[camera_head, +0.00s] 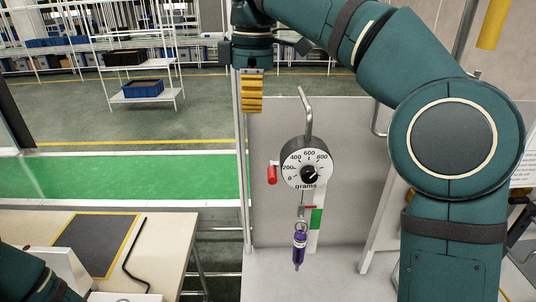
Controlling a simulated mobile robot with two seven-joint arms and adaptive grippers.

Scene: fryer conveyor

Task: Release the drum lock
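A round drum-shaped dial (305,163) marked "grams" hangs from a grey hooked rod in front of a grey panel. A small red piece (272,174) sticks out at the drum's left side; it may be the drum lock. A purple piece (299,246) hangs below the dial, beside a red and green strip. My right gripper (252,104) points down with yellow fingers, up and left of the dial and apart from it. Its fingers overlap in this view, so the gap between them is hidden. My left gripper is not in view; only part of that arm shows at lower left.
A table (185,240) at lower left bears a dark mat (97,244) with a yellow border and a bent black rod (132,257). A grey surface lies under the dial. Shelves with a blue crate (143,88) stand far back. My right arm covers much of the right side.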

